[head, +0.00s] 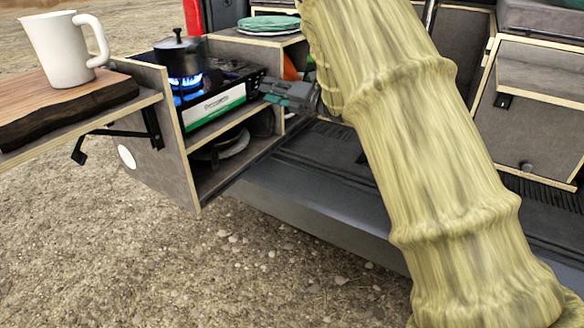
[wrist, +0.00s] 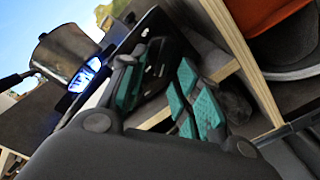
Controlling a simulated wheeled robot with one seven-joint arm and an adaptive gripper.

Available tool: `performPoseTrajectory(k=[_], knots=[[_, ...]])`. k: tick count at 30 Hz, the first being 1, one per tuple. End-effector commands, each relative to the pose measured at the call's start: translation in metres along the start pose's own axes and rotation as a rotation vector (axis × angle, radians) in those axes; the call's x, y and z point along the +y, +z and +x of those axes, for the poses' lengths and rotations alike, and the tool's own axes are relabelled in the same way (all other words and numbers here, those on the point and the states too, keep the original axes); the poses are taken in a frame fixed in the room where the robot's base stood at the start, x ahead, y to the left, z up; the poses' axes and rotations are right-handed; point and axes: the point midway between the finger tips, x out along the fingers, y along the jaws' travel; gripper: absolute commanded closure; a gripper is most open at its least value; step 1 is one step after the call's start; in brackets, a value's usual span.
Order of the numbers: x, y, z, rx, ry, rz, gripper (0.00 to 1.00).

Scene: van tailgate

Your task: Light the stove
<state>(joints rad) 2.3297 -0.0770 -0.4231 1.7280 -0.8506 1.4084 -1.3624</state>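The camping stove (head: 215,105) sits on the upper shelf of the tailgate cabinet, with a white and green front panel. A blue flame (head: 188,86) burns on it beneath a dark lidded pot (head: 181,57). In the wrist view the flame (wrist: 84,75) glows below the pot (wrist: 66,52). My gripper (head: 268,91) is at the stove's right end. In the wrist view its teal-padded fingers (wrist: 160,88) stand apart, with the stove's dark control end beyond them. I see nothing held between them. The stove's knob is not clear in either view.
A white mug (head: 62,48) stands on a wooden board (head: 70,105) on the left side shelf. Green plates (head: 268,24) lie on the cabinet behind the stove. A pan (head: 222,146) is on the lower shelf. Drawers (head: 530,105) are at right; gravel ground is open in front.

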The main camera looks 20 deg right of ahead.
Motion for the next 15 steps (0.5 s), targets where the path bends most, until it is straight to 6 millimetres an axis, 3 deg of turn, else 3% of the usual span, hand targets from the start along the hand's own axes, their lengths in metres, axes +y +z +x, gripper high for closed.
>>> performPoseTrajectory(k=[15], knots=[[0.0112, 0.0046, -0.0008, -0.002, 0.001, 0.387, 0.67]])
